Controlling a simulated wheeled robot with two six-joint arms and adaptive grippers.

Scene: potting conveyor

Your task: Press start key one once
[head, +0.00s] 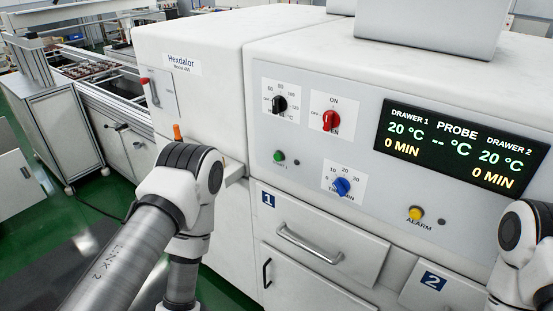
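A green round key (279,156) sits on the white front panel of the machine, left of the blue knob; the small label under it is too blurred to read fully. A small dark dot, perhaps a lamp, is just right of it. Nothing touches the green key. My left arm comes in at the lower left and bends down out of the picture, left of the panel; its gripper is not in view. Part of my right arm shows at the right edge; its gripper is not in view either.
The panel also has a black knob (280,103), a red knob (331,120), a blue knob (342,187), a yellow alarm button (416,213) and a display (453,147) reading 20 °C and 0 MIN for both drawers. The drawer 1 handle (310,244) sticks out below.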

